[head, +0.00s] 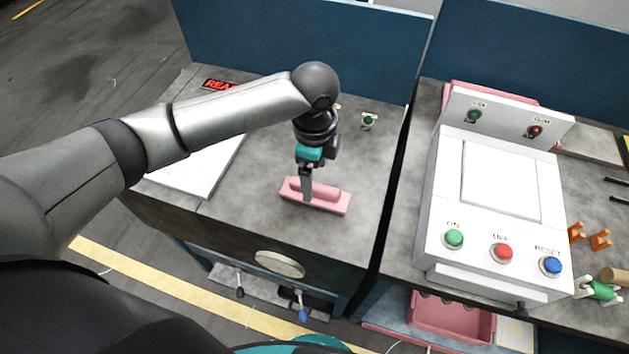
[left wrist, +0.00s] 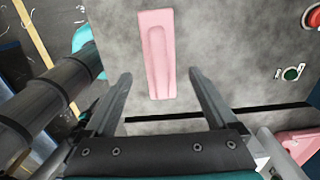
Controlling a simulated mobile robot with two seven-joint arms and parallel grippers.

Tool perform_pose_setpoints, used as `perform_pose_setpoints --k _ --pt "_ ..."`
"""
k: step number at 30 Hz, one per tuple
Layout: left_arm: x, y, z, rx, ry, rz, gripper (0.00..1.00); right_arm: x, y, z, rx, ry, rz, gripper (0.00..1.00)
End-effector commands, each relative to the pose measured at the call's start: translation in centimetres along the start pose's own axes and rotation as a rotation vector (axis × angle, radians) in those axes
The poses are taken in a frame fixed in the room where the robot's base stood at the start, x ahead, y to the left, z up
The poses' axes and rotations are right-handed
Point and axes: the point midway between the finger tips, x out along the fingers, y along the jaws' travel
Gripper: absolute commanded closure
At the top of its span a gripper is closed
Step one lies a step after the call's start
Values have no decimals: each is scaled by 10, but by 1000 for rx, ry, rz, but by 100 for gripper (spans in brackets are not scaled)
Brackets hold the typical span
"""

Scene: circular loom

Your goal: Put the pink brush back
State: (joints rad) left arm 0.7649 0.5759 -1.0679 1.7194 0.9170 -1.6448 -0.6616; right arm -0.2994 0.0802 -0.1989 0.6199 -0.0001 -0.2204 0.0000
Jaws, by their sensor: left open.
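The pink brush (head: 328,198) lies flat on the grey worktop of the left table, near its front. It also shows in the left wrist view (left wrist: 157,55), ahead of the fingertips and lined up between them. My left gripper (head: 307,197) points down over the brush in the head view. In the left wrist view its two fingers (left wrist: 160,76) are spread apart with nothing between them but the lower part of the brush beyond. I cannot tell the exact height of the fingertips above it. My right gripper is not in view.
A white control box (head: 490,205) with coloured buttons stands on the right table, across a narrow gap. A pink bin (head: 452,318) sits below it. A white sheet (head: 200,165) lies at the worktop's left. Blue panels (head: 300,45) close off the back. Worktop around the brush is clear.

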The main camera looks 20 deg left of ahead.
Motion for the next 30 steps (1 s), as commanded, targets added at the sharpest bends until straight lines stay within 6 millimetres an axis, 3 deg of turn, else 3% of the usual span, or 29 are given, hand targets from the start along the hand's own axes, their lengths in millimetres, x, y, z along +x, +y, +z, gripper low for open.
perform_pose_setpoints --k 1,6,12,30 --pt "-14 -1 0 1 1 -4 8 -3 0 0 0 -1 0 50" --pt "-47 0 0 1 0 -2 8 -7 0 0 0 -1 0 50" --pt "-69 0 0 0 0 0 8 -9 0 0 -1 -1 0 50" --pt "-72 0 0 0 0 1 8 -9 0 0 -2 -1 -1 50"
